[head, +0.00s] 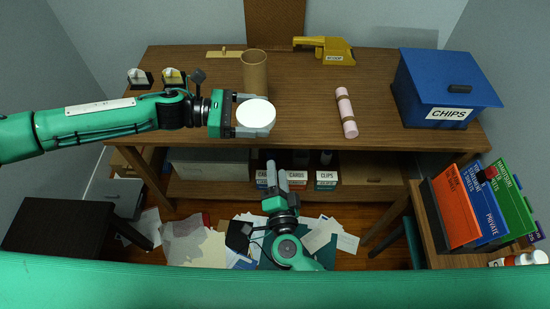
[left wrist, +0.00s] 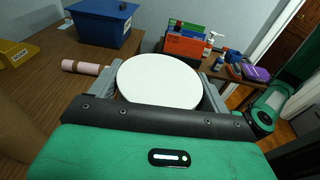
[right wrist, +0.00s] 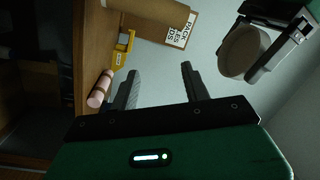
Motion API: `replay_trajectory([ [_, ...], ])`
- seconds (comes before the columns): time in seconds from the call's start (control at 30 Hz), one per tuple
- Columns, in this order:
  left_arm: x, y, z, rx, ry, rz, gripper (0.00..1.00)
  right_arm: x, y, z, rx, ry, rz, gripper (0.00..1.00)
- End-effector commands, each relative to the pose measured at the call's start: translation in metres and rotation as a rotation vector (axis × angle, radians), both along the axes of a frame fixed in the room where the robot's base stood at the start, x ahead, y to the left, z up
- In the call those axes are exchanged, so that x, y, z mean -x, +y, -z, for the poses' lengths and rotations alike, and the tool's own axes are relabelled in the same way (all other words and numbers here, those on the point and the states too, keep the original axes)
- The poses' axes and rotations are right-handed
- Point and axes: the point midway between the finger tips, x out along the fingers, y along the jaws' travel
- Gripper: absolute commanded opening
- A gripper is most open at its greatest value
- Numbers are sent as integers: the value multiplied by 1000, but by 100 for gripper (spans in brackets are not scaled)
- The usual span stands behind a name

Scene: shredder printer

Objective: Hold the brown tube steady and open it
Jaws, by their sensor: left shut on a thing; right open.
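The brown tube (head: 254,74) stands upright near the left middle of the table; its top looks open. Its side seems to show at the lower left of the left wrist view (left wrist: 12,130). My left gripper (head: 248,115) is shut on a round white-topped piece (head: 256,113), in front of the tube. The white face fills the space between the fingers in the left wrist view (left wrist: 160,82). Its beige underside shows in the right wrist view (right wrist: 238,52). My right gripper (head: 276,175) is open and empty, below and in front of the table edge.
A pink roll (head: 346,112), a yellow tool (head: 328,50) and a blue CHIPS box (head: 446,88) are on the table. Two small stands (head: 140,78) are at left. Colored folders (head: 455,212) stand at right. Papers cover the floor.

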Motion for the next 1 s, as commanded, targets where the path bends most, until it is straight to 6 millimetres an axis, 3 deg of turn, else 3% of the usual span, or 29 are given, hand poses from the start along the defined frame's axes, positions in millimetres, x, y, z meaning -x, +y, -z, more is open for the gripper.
replay_trajectory([
  [0.03, 0, 0, 0, 0, 0, 0, 53, 4, 2, -27, -77, -5, 12, 47],
  [0.2, 0, 0, 0, 0, 0, 0, 53, 22, 4, -90, -291, 34, 31, 47],
  [0.4, 0, 0, 0, 0, 0, 0, 53, 39, 5, -129, -440, 95, 17, 47],
  [0.53, 0, 0, 0, 0, 0, 0, 53, 43, 5, -137, -475, 115, 9, 47],
  [0.67, 0, 0, 0, 0, 0, 0, 53, 35, 7, -139, -482, 118, 8, 47],
  [1.0, 0, 0, 0, 0, 0, 0, 53, -27, 13, -139, -479, 117, 8, 47],
])
